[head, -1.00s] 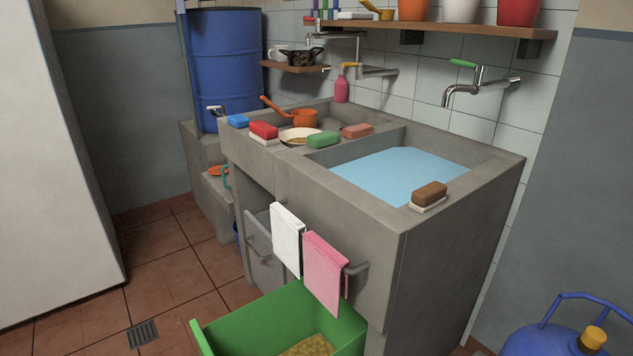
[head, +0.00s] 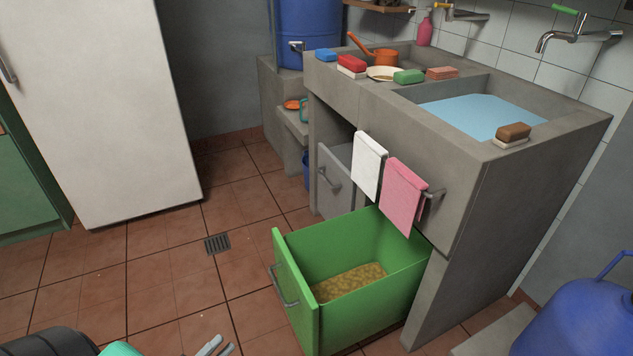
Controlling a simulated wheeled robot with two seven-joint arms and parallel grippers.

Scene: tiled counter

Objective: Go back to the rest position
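My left gripper (head: 217,347) shows only in part at the bottom edge of the head view, above the tiled floor. Its two grey fingertips stand a little apart with nothing seen between them. It is left of the open green drawer (head: 298,317) and apart from it. The dark part of my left arm shows in the bottom left corner. My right gripper is not in view.
The green drawer holds yellowish contents (head: 348,283) and juts out from the concrete sink counter (head: 470,185). White (head: 368,165) and pink (head: 404,196) towels hang on a rail. A blue gas cylinder (head: 580,320) stands at right. The left floor is clear.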

